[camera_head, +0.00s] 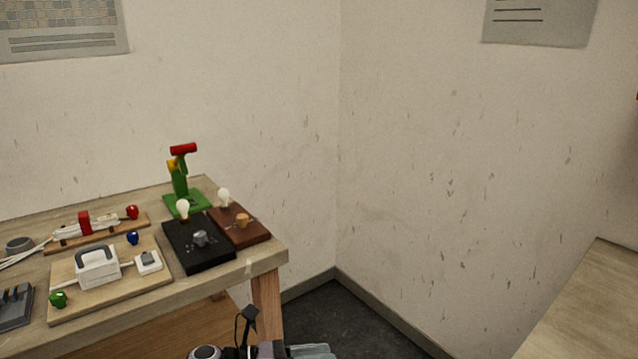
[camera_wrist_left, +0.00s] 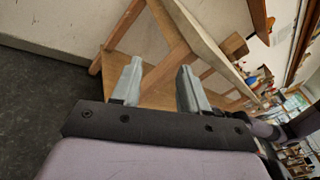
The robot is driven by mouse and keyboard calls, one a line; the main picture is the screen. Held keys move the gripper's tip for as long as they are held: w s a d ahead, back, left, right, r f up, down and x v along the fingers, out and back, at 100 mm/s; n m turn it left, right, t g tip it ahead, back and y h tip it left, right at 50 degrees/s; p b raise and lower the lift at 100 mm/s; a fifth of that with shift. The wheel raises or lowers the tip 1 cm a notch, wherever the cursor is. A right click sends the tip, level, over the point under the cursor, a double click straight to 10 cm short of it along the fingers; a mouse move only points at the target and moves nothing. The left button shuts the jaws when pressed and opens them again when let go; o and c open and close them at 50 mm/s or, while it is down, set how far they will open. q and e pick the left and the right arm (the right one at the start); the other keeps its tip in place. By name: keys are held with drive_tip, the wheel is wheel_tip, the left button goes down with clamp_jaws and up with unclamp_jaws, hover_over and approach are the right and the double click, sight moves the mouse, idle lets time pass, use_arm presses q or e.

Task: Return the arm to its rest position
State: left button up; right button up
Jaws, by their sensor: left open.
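My left gripper (camera_wrist_left: 160,85) shows in the left wrist view with its two grey fingers apart and nothing between them. It is beside the wooden table, whose legs and underside lie beyond the fingers. In the head view part of my arm (camera_head: 250,350) shows at the bottom edge, in front of the table's right leg and below the tabletop. My right gripper is in neither view.
The wooden table (camera_head: 205,290) stands at the left. It carries a black lamp board (camera_head: 205,257), a brown lamp board (camera_head: 257,236), a green stand (camera_head: 179,183) and a light wooden board (camera_head: 110,300). Another wooden surface (camera_head: 590,310) is at the right. Dark floor lies between.

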use_arm(q)
drive_tip(key=s+a+f+m+t+y, duration=0.2)
drive_tip(key=s+a+f+m+y, duration=0.2)
drive_tip(key=m, duration=0.5)
drive_tip(key=s+a+f+m+t+y+p, duration=0.1)
drive_tip(key=s+a+f+m+y, duration=0.3)
drive_tip(key=s+a+m, duration=0.5)
drive_tip(key=s+a+f+m+t+y, duration=0.4)
drive_tip(key=s+a+f+m+y, duration=0.1)
drive_tip(key=s+m, duration=0.4)
drive_tip(key=shift+s+a+m+y, duration=0.2)
drive_tip(key=shift+a+m+y, duration=0.7)
drive_tip(key=shift+a+m, duration=0.1)
